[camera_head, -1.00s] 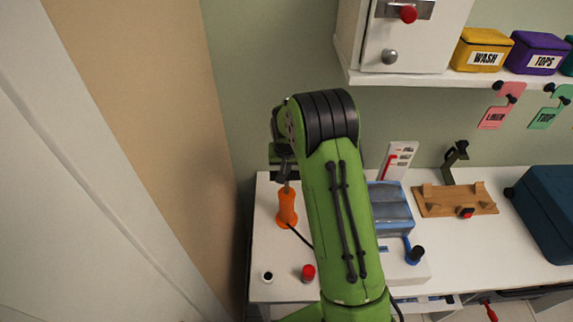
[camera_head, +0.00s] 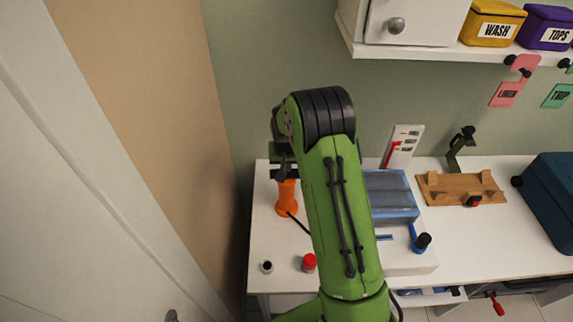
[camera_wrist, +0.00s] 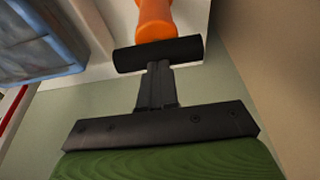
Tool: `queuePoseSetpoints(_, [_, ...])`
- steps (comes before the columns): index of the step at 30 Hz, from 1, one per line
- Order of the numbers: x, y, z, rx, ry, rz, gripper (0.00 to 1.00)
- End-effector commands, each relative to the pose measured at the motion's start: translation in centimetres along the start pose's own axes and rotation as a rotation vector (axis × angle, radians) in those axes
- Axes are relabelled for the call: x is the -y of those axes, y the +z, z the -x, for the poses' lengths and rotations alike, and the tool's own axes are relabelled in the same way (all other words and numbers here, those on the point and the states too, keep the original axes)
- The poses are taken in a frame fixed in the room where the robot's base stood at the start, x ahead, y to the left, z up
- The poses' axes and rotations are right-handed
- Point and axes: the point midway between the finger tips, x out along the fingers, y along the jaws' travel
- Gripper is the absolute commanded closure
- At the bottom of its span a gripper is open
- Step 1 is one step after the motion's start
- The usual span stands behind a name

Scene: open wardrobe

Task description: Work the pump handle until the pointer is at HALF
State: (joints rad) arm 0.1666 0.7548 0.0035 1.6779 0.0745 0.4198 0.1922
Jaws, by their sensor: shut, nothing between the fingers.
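The pump has an orange body (camera_head: 287,200) standing on the white bench's left end. It also shows at the top of the wrist view (camera_wrist: 155,18). Its black crossbar handle (camera_wrist: 185,50) sits close against the orange body, with no rod visible between. My gripper (camera_head: 283,168) is above the pump, partly hidden by my wrist. In the wrist view my gripper's fingers (camera_wrist: 157,68) are shut, their tips against the handle bar, not around it. The gauge (camera_head: 403,147) is a white board with labels and a red pointer strip; its exact reading is too small to tell.
A red button (camera_head: 309,262) and a small dark-topped cup (camera_head: 267,267) are near the bench front. A blue box-like device (camera_head: 390,194) with a crank is right of my arm. A wooden rack (camera_head: 460,187) and dark blue case (camera_head: 550,200) lie farther right. A wall stands close left.

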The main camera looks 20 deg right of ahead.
Motion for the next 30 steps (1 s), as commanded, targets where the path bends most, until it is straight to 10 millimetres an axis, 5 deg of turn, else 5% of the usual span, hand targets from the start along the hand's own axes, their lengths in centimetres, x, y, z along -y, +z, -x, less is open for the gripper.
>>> queuePoseSetpoints(18, [0.0,-1.3,12.9,-0.007,-0.002,0.001,1.0])
queuePoseSetpoints(30, [0.0,-1.3,13.9,-0.005,-0.001,0.001,1.0])
